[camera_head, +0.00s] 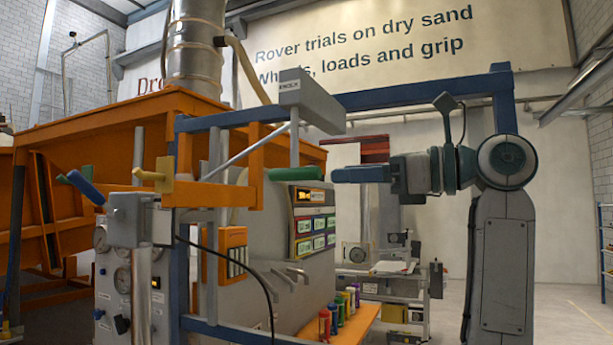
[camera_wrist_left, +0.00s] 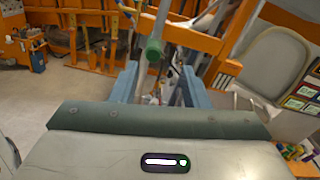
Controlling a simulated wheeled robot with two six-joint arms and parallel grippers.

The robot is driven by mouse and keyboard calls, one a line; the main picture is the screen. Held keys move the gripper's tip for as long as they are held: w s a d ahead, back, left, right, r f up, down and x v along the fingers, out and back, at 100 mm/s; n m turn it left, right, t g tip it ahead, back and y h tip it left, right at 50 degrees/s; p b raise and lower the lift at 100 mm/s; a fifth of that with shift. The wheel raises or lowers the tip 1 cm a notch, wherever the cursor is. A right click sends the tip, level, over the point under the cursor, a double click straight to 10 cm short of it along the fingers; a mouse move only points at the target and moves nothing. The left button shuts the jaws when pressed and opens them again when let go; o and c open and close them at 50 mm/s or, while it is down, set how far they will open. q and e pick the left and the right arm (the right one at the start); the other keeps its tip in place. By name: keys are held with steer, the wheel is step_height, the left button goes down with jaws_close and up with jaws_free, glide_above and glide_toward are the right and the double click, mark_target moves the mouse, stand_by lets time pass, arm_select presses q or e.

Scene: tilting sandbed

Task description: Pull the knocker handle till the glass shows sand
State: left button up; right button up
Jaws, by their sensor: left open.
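A green handle (camera_head: 290,173) lies roughly level below the grey box marked in dark letters (camera_head: 289,86). I take it to be the knocker handle. My left gripper (camera_head: 336,175) points at its right end, with a small gap as seen from the head. In the left wrist view the green handle (camera_wrist_left: 154,50) shows nearly end-on, between and beyond the two spread blue fingers (camera_wrist_left: 160,78). Nothing is held. I cannot tell for sure which part is the glass; an orange-framed panel with upright tubes (camera_head: 236,258) is on the rig. My right gripper is not in view.
A control panel with coloured labels (camera_head: 312,225) stands just under the green handle. Several coloured bottles (camera_head: 340,312) stand on an orange shelf. Blue and yellow levers (camera_head: 85,188) are at the left. A white trolley (camera_head: 385,290) stands behind; the floor at right is clear.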

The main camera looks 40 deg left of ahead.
mark_target(314, 168)
arm_select(q)
steer(key=s+a, duration=0.1)
steer(key=s+a+p, duration=0.1)
steer(key=a, duration=0.1)
steer(key=s+a+r+p, duration=0.1)
steer(key=shift+s+a, duration=0.1)
steer(key=shift+a, duration=0.2)
steer(key=x, duration=0.1)
steer(key=p+x, duration=0.1)
steer(key=x, duration=0.1)
steer(key=shift+w+f, duration=0.15)
steer(key=shift+w, duration=0.05)
steer(key=shift+a+f+p, duration=0.15)
steer(key=shift+a+p, duration=0.45)
steer(key=shift+a, duration=0.35)
steer(key=shift+s+a, duration=0.15)
steer(key=shift+a, duration=0.05)
steer(key=shift+s, duration=0.15)
steer(key=shift+c, duration=0.8)
jaws_close()
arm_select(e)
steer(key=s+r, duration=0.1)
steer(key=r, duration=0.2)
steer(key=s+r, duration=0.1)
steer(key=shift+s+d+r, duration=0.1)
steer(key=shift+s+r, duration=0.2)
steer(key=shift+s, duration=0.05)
